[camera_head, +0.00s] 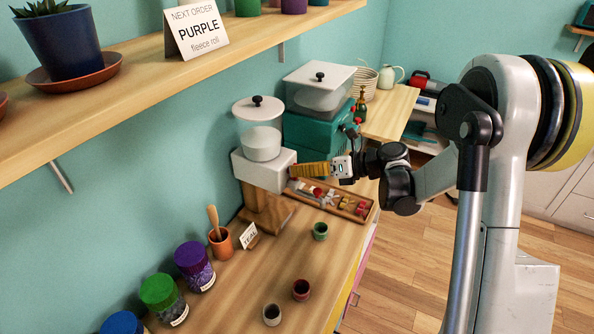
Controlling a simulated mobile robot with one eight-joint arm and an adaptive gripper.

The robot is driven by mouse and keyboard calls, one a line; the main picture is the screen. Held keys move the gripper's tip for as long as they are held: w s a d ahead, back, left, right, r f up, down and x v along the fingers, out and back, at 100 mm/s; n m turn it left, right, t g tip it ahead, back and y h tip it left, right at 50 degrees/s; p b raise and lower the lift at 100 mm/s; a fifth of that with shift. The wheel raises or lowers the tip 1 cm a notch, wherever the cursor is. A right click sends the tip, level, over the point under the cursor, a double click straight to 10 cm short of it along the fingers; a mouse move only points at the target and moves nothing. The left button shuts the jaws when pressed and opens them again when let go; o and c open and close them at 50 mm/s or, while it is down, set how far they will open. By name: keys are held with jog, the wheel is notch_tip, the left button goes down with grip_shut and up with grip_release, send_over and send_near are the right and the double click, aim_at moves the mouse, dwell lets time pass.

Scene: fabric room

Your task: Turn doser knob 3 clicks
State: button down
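The doser (264,168) is a white block on a wooden stand, with a clear lidded jar (260,138) on top, standing on the wooden counter by the teal wall. My gripper (297,170) reaches in from the right, its yellow-brown fingers level with the doser's front face and at or very near it. The doser knob cannot be made out; the fingers cover that part of the front. I cannot tell whether the fingers touch the knob, or whether they are open or shut.
A wooden tray (366,213) of small items lies below my gripper. A teal machine (302,134) stands behind. Small cups, green (320,231), red (301,290) and pale (272,315), stand in front. A shelf (150,75) overhangs the left.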

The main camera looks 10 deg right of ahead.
jog(key=shift+a+f, duration=0.1)
jog(key=shift+f, duration=0.05)
jog(key=shift+f+m+g+y+b, duration=0.15)
jog(key=shift+m+g+y+b, duration=0.3)
jog(key=shift+m+b, duration=0.5)
jog(key=m+y+b, duration=0.1)
jog(key=m, duration=0.2)
jog(key=shift+f+g+y+b, duration=0.1)
jog(key=shift+g+y+b, duration=0.15)
jog(key=shift+g+b, duration=0.1)
jog(key=m+y+b, duration=0.2)
jog(key=m, duration=0.2)
jog(key=shift+b, duration=0.3)
jog(key=shift+m, duration=0.25)
jog(key=c, duration=1.6)
grip_release()
jog(key=shift+a, duration=0.1)
jog(key=shift+o, duration=0.2)
